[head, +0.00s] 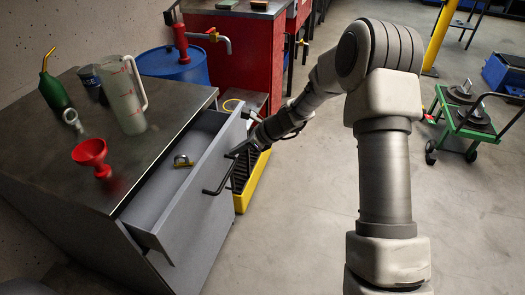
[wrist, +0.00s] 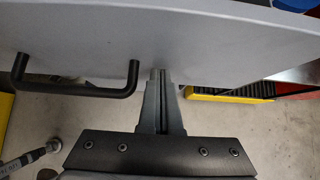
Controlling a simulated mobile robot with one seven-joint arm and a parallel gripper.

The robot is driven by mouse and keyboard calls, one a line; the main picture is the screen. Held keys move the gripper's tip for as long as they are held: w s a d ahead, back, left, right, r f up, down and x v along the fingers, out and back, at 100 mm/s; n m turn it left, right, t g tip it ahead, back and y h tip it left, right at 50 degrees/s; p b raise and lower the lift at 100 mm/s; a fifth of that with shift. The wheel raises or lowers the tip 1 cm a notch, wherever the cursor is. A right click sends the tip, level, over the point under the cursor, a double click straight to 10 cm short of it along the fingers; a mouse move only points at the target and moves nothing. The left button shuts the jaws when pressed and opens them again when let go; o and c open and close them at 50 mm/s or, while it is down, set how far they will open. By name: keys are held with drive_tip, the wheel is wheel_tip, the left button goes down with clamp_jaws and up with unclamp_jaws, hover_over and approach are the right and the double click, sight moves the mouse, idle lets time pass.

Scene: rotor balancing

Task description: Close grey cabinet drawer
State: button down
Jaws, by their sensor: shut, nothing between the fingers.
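The grey cabinet drawer (head: 203,178) stands pulled out from the grey cabinet (head: 60,197) in the head view, with a small yellow and metal item (head: 182,161) inside. Its front panel also fills the upper part of the wrist view (wrist: 210,45). A black bar handle (head: 222,183) is on the front; it also shows in the wrist view (wrist: 75,90). My gripper (wrist: 158,78) is shut and empty, with its fingertips at the drawer front, to the right of the handle in the wrist view. I cannot tell whether they touch the panel. In the head view the fingertips are hard to make out.
A clear jug (head: 124,97), a red funnel (head: 92,155) and a green oil can (head: 53,90) stand on the cabinet top. A yellow tray (head: 250,183) lies on the floor beyond the drawer. A green cart (head: 468,118) stands at right; floor between is clear.

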drive_tip(key=w+a+p, duration=0.1)
drive_tip(key=a, duration=0.2)
drive_tip(key=w+a, duration=0.1)
drive_tip(key=a, duration=0.2)
drive_tip(key=w+a+p, duration=0.1)
drive_tip(key=a, duration=0.1)
drive_tip(key=shift+w+a+p, duration=0.3)
drive_tip(key=shift+w+a, duration=0.05)
drive_tip(key=shift+a, duration=0.25)
drive_tip(key=shift+a+r, duration=0.15)
